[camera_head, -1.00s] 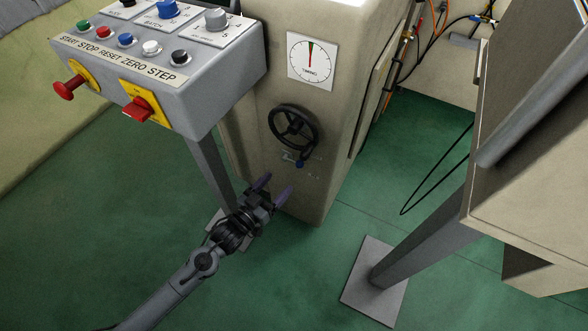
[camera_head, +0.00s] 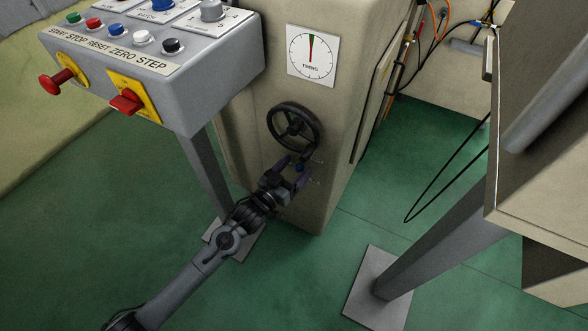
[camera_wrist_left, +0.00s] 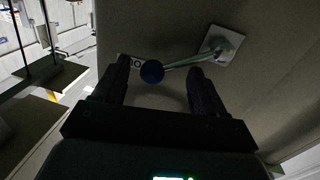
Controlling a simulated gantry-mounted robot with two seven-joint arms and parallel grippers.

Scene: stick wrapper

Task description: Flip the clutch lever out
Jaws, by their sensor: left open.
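The clutch lever is on the front of the beige machine, below the black handwheel (camera_head: 293,127). In the head view its blue knob (camera_head: 299,168) shows at the fingertips of my left gripper (camera_head: 292,170). In the left wrist view the blue knob (camera_wrist_left: 152,72) lies between the fingertips of my open left gripper (camera_wrist_left: 160,80). A thin metal lever arm (camera_wrist_left: 188,62) runs from the knob to a pale square mounting plate (camera_wrist_left: 222,46) at the right. The fingers do not visibly clamp the knob. My right gripper is not in view.
A grey control box (camera_head: 185,95) with buttons and a red switch (camera_head: 125,103) overhangs at the upper left on a grey post (camera_head: 208,170). A round timing dial (camera_head: 312,56) is above the handwheel. Another stand (camera_head: 430,245) is at the right. Green floor lies between.

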